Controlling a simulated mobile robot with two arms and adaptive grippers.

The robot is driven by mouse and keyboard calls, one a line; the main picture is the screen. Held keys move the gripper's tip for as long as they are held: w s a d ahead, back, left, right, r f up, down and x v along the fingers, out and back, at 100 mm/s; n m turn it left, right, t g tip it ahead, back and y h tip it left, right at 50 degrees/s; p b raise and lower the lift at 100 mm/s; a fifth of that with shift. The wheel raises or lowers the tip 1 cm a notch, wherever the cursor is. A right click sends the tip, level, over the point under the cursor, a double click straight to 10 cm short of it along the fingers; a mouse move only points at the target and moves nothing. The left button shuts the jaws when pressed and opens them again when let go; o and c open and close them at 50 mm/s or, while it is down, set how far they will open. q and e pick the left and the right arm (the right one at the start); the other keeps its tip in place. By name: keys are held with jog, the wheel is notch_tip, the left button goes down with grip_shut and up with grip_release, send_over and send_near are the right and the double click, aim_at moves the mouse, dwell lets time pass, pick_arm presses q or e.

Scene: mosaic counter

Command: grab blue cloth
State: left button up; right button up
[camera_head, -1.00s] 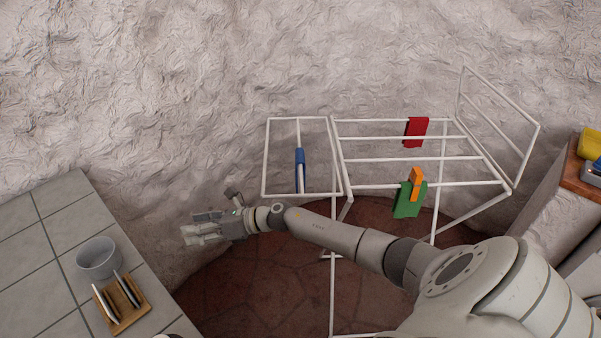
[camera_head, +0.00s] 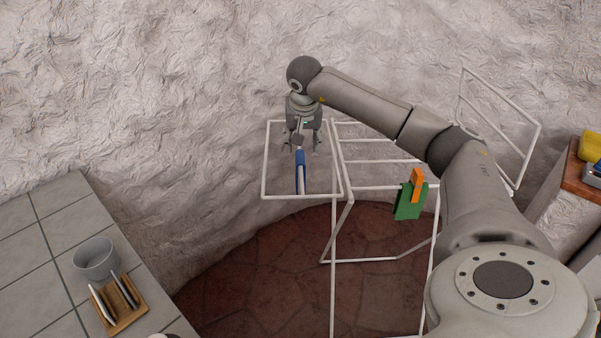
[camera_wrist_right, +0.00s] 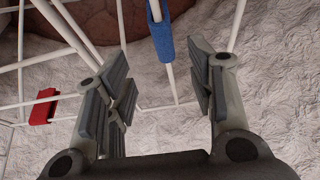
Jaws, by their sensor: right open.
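The blue cloth (camera_head: 300,172) hangs over a rod of the white drying rack (camera_head: 264,172), in its left section. It also shows at the top of the right wrist view (camera_wrist_right: 161,36), beyond the fingers and apart from them. My right gripper (camera_head: 302,148) is at the far end of the cloth, over the rack's left section, pointing down. In the right wrist view the gripper (camera_wrist_right: 165,90) is open and empty, with the rod running into the gap between its fingers. My left gripper is not in view.
A red cloth (camera_wrist_right: 42,107) shows in the wrist view. A rough wall stands behind the rack. A tiled counter at left holds a grey bowl (camera_head: 97,262) and a wooden rack (camera_head: 133,317).

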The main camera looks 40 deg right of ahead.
aim_at(300, 157)
jog(key=x, duration=0.4)
jog(key=shift+w+f, duration=0.2)
jog(key=shift+f, duration=0.15)
jog(key=shift+w+d+f+p, duration=0.2)
jog(key=shift+f+p, duration=0.35)
jog(key=p+x, duration=0.1)
jog(key=x, duration=0.3)
jog(key=shift+w+f, duration=0.1)
jog(key=shift+w, duration=0.1)
grip_shut()
